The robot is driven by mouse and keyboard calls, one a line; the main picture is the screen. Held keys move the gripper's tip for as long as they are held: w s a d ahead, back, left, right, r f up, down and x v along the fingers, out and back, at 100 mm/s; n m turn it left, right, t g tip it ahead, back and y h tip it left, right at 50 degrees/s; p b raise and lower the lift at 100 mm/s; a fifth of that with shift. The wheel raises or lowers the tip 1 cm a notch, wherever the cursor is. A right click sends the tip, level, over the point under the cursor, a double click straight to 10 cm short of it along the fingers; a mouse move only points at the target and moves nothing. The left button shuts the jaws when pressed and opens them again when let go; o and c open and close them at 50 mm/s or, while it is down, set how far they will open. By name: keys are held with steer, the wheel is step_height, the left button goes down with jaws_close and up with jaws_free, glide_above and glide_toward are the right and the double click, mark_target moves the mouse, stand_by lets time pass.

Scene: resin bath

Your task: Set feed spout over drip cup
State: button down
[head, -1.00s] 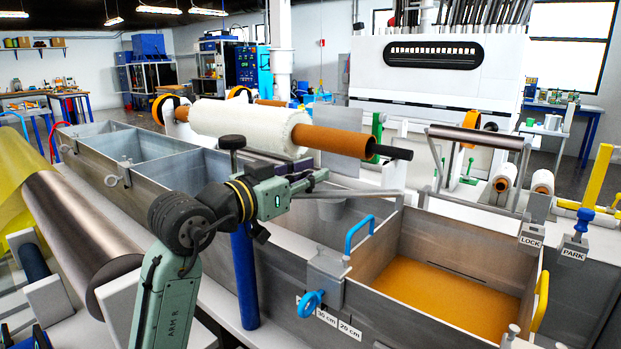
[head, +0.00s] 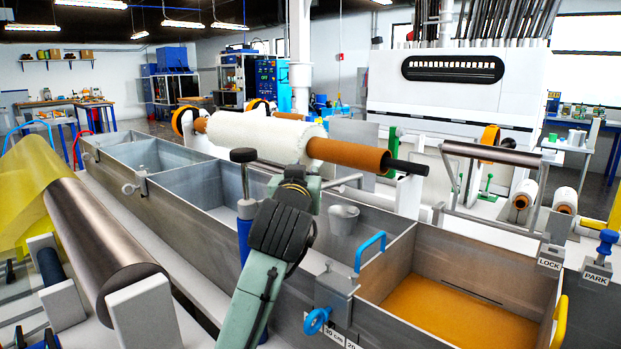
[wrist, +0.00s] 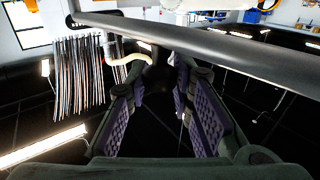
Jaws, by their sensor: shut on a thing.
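The feed spout (head: 345,182) is a thin grey pipe by the blue post (head: 243,240) with a black knob on top. Most of it is hidden behind my arm in the head view. The drip cup (head: 343,218) is a small grey cup at the bath's inner wall. The pipe's visible end shows just above the cup in the picture; I cannot tell whether it is directly over it. My gripper, hidden behind my arm in the head view, shows in the wrist view (wrist: 161,82), with purple pads. It is shut on the spout, though the contact is dark and unclear.
An orange resin pool (head: 450,312) lies in the right bath compartment. A blue handle (head: 370,250) and blue valve (head: 317,320) are close to my arm. A white roll on an orange core (head: 345,153) spans behind. LOCK (head: 550,263) and PARK (head: 596,279) labels stand at right.

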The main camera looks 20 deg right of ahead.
steer(key=shift+w+a+n+t+y, duration=0.25)
steer(key=shift+w+n+t+y, duration=0.15)
steer(key=shift+w+n+y, duration=0.5)
steer(key=shift+s, duration=0.15)
steer(key=c, duration=1.4)
jaws_free()
steer(key=v, duration=1.2)
steer(key=shift+r, duration=0.1)
